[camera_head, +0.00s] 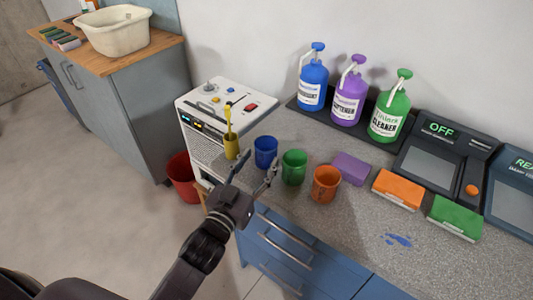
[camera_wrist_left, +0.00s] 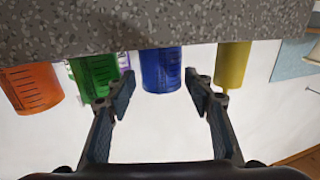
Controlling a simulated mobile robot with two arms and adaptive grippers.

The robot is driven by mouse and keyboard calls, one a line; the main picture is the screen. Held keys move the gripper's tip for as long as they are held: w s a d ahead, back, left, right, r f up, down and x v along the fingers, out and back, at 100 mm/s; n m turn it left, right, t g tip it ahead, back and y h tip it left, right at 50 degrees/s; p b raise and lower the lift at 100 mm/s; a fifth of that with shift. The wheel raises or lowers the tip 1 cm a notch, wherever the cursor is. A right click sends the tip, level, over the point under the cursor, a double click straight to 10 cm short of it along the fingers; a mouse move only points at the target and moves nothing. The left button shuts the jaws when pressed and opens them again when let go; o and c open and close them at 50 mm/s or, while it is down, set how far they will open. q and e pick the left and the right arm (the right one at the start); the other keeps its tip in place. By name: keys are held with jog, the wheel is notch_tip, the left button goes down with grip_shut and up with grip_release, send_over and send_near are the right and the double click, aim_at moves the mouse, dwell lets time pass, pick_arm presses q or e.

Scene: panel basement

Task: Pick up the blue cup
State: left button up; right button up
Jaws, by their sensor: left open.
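My left gripper (camera_head: 255,172) is open and empty at the counter's front edge, just in front of the blue cup. In the left wrist view, which is upside down, the blue cup (camera_wrist_left: 160,72) shows between the two fingertips (camera_wrist_left: 159,84). I cannot tell whether the fingers are beside it or still short of it. My right gripper is not in view.
An orange cup (camera_head: 326,184) stands right of the green one. A purple sponge (camera_head: 351,168), orange and green sponges, and blue spots lie farther right. Three pump bottles (camera_head: 346,95) stand behind.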

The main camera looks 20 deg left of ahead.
aim_at(261, 157)
pick_arm(q)
jog(key=w, duration=0.4)
jog(key=shift+d+b, duration=0.15)
jog(key=shift+b, duration=0.2)
jog(key=shift+w, duration=0.4)
jog(key=shift+w+d, duration=0.1)
jog(key=shift+w, duration=0.1)
jog(key=shift+r, duration=0.1)
jog(key=c, duration=0.8)
jog(key=shift+c, duration=0.3)
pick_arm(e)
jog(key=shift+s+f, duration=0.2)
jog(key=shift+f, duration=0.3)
pick_arm(q)
jog(key=shift+r, duration=0.1)
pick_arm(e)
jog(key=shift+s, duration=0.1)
